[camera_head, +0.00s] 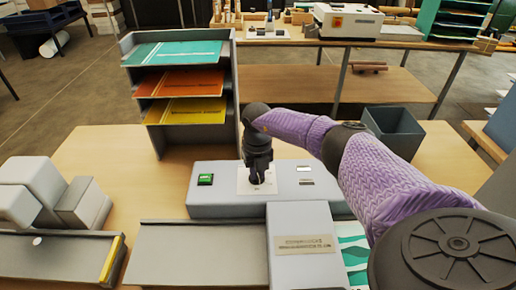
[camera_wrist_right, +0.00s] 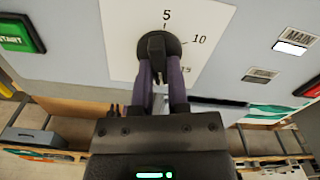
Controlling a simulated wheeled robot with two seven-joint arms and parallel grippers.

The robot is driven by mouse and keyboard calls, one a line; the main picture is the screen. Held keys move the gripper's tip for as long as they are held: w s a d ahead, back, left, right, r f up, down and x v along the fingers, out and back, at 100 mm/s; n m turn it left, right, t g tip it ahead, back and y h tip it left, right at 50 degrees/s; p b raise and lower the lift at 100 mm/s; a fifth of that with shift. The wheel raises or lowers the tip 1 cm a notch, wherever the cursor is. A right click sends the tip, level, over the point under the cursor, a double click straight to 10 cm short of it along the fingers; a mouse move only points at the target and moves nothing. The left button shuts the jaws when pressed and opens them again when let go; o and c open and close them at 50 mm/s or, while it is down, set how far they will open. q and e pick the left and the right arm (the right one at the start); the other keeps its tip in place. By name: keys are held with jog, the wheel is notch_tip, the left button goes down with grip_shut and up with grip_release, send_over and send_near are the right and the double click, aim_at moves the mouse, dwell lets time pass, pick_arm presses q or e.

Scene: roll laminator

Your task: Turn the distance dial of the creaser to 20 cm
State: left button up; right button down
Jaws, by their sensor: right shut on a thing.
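The creaser (camera_head: 215,198) is a grey machine on the wooden table, with a white dial plate (camera_head: 243,186) on its top. In the wrist view the round black distance dial (camera_wrist_right: 172,41) sits on the white plate (camera_wrist_right: 120,30), with marks 5, 10 and a partly hidden 15. Its grip bar stands roughly in line with the 5; the exact setting is hard to read. My right gripper (camera_head: 257,182) points down over the plate; in the wrist view its two fingers (camera_wrist_right: 160,68) are shut on the dial, one on each side. My left gripper is not in view.
A green START button (camera_wrist_right: 20,32) is left of the dial, and a MAIN switch (camera_wrist_right: 290,47) is on the right. A paper rack (camera_head: 180,85) stands behind the creaser. A dark grey bin (camera_head: 395,130) is behind my right arm. Grey blocks (camera_head: 80,205) stand at left.

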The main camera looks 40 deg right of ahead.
jog(key=shift+w+r+m+p, duration=0.15)
jog(key=shift+m+p, duration=0.15)
jog(key=shift+m, duration=0.4)
jog(key=shift+m+p, duration=0.35)
jog(key=shift+m, duration=0.55)
jog(key=c, duration=0.6)
grip_release()
notch_tip(320, 180, up, 10)
jog(key=shift+f+p, duration=0.15)
jog(key=shift+p, duration=0.55)
jog(key=shift+a+f, duration=0.1)
